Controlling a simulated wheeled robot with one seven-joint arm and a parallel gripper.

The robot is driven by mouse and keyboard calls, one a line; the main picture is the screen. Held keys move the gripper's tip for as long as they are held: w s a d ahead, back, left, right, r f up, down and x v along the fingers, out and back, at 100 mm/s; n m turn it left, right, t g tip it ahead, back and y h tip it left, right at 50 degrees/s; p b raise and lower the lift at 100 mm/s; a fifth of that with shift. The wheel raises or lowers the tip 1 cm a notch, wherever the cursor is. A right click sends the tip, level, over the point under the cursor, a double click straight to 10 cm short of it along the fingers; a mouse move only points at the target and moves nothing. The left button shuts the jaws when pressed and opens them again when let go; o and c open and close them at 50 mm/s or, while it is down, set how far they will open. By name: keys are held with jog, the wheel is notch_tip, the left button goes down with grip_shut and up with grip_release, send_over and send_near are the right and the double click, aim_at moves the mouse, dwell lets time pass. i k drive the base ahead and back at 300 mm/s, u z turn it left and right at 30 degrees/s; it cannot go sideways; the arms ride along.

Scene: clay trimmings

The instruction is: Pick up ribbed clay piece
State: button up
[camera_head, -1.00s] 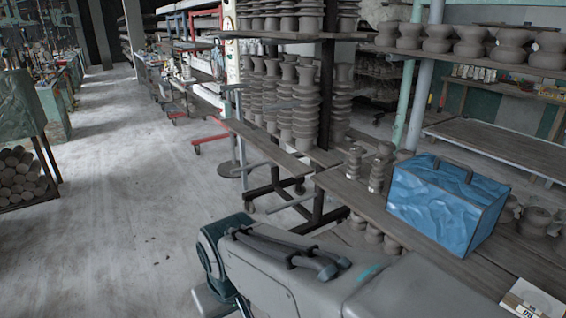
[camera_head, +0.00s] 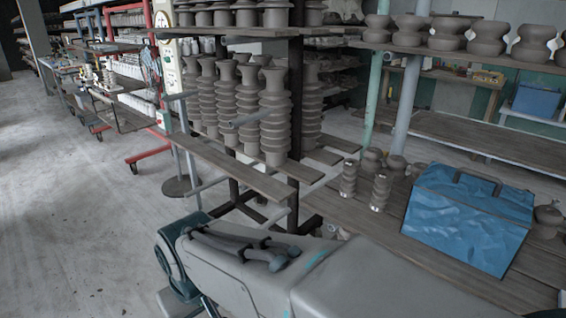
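Several grey ribbed clay pieces (camera_head: 273,115) stand upright in a group on the wooden rack in the middle of the head view. Two smaller ribbed pieces (camera_head: 380,191) stand on the wooden shelf to the right, just left of the blue box. I cannot tell which piece the task means. My arm crosses the bottom of the view, below and in front of these pieces. My gripper is outside the view.
A blue box with a handle (camera_head: 468,222) stands on the wooden shelf (camera_head: 395,226). More clay pieces line the upper shelf (camera_head: 452,53). A red-footed rack (camera_head: 150,158) stands further back. The concrete floor at left (camera_head: 70,220) is clear.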

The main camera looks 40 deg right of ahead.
aim_at(349, 175)
jog(key=z, duration=0.5)
jog(key=i, duration=1.25)
jog(key=z, duration=1.7)
jog(key=i, duration=0.6)
jog(key=z, duration=0.7)
